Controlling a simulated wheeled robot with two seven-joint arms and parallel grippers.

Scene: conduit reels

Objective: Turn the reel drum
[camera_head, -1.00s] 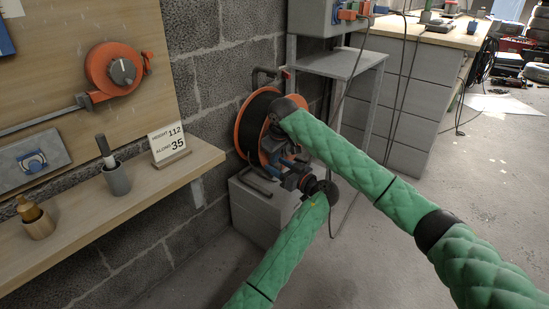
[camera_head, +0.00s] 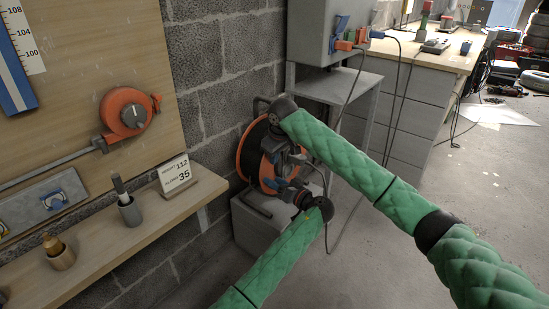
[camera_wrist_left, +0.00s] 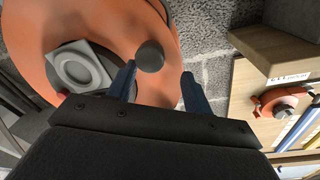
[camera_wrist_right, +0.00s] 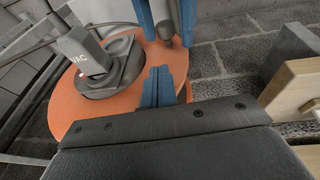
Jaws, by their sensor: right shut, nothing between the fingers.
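The reel drum (camera_head: 249,157) is orange with dark windings and stands against the block wall. Its orange face fills much of the left wrist view (camera_wrist_left: 55,30) and also shows in the right wrist view (camera_wrist_right: 120,108). My left gripper (camera_head: 279,184) is at the drum's front. Its blue fingers are open, with a dark round knob (camera_wrist_left: 149,57) between them, nearer one finger. A gap shows to the other finger. My right gripper (camera_wrist_right: 164,72) is shut and empty, close in front of the orange face. In the head view, my wrists hide part of the drum.
The reel stands on a grey block (camera_head: 246,225). A grey stand with a socket box (camera_head: 325,40) is behind it. A wooden shelf (camera_head: 120,245) with small holders and a number card (camera_head: 174,173) is at left. Cables hang at the right; floor is open in front.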

